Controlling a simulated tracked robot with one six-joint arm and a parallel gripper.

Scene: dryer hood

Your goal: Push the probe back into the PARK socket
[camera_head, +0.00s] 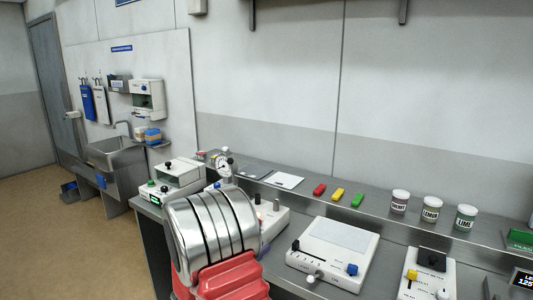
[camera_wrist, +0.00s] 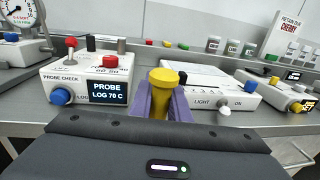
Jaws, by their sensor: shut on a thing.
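My gripper (camera_wrist: 163,103) shows in the wrist view with its two purple fingers shut on a yellow piece with a wide round top, which looks like the probe (camera_wrist: 167,76). The probe's lower end is hidden by the fingers and my wrist. The white PROBE CHECK box (camera_wrist: 80,82) stands to the left of the probe, with a dark display reading PROBE LOG 70 C. It partly shows behind my arm in the head view (camera_head: 274,219). I cannot make out a PARK label or its socket.
The white LIGHT box (camera_head: 333,252) stands right of the PROBE CHECK box. A dial gauge (camera_wrist: 18,12) is at the far left. Several labelled jars (camera_head: 431,208) and red, yellow and green blocks (camera_head: 338,194) sit on the back shelf.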

